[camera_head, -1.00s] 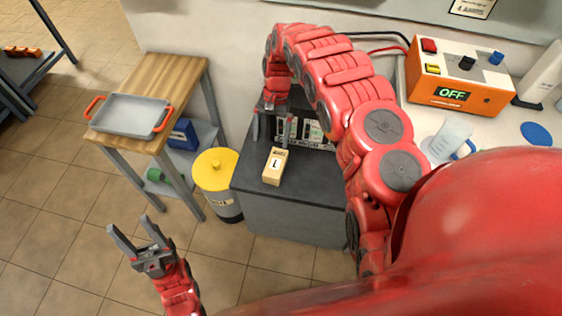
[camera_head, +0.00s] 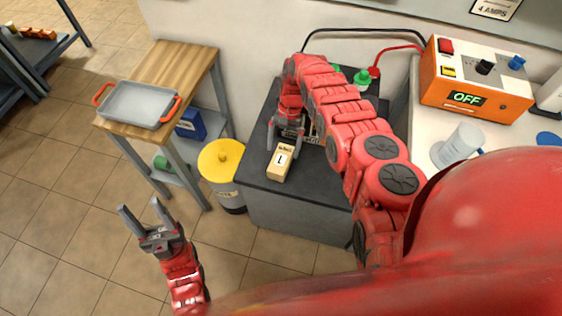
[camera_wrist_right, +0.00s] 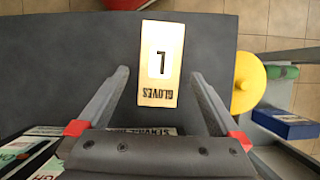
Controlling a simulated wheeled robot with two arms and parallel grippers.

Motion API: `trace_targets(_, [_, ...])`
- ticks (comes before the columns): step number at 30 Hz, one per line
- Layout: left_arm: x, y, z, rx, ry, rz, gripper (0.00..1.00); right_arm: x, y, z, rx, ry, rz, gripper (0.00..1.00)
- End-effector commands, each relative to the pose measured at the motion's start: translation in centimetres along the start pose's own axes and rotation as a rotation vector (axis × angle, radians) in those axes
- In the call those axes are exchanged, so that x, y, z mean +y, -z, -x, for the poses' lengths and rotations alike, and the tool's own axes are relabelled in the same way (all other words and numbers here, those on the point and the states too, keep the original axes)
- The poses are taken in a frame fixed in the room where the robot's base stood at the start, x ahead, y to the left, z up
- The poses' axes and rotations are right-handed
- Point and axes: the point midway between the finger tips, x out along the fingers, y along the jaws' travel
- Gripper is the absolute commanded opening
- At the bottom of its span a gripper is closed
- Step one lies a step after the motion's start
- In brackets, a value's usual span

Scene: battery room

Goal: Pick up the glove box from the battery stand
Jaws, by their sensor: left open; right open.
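The glove box (camera_head: 281,163) is a small tan box with a white label. It lies on the dark top of the battery stand (camera_head: 318,192), near its front left edge. In the right wrist view the glove box (camera_wrist_right: 160,64) shows the word GLOVES upside down. My right gripper (camera_head: 284,148) is open just behind the box. In the wrist view its fingers (camera_wrist_right: 158,76) spread to either side of the box's near end without touching it. My left gripper (camera_head: 141,210) is open and empty over the floor at the lower left.
A yellow-lidded bin (camera_head: 220,160) stands left of the stand. Beyond it is a wooden table (camera_head: 172,66) with a grey tray (camera_head: 138,104). An orange unit reading OFF (camera_head: 472,80) and a clear jug (camera_head: 458,146) are on the right bench. A battery sits partly hidden behind my right arm.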

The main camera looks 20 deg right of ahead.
Motion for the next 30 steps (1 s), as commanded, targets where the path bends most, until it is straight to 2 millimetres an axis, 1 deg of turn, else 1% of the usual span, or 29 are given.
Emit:
trace_targets(4, [0.0,0.0,-0.1,0.0,0.0,0.0,0.55,0.0,0.0,-0.9,0.002,0.001,0.0,1.0])
trace_targets(9, [0.0,-0.1,0.4,0.0,0.0,0.0,0.55,0.0,-0.1,-4.2,-0.002,-0.002,0.001,1.0])
trace_targets(12, [0.0,-0.1,0.7,0.0,0.0,0.0,0.55,-0.1,0.0,-5.5,0.001,0.0,0.001,1.0])
trace_targets(15, [0.0,-0.1,0.7,0.0,0.0,0.0,0.55,-0.1,0.0,-5.9,0.002,0.001,0.001,1.0])
trace_targets(20, [0.0,-0.1,0.6,0.0,0.0,0.0,0.55,-0.1,0.0,-5.8,0.003,0.001,0.001,1.0])
trace_targets(24, [0.0,-0.1,0.6,0.0,0.0,0.0,0.55,0.0,0.0,-5.8,0.002,0.001,0.001,0.75])
trace_targets(29, [0.0,-0.1,0.6,0.0,0.0,0.0,0.55,0.0,0.0,-5.8,0.002,0.001,0.0,0.46])
trace_targets(30, [0.0,-0.1,0.6,0.0,0.0,0.0,0.55,0.0,0.0,-5.8,0.002,0.001,0.0,0.39])
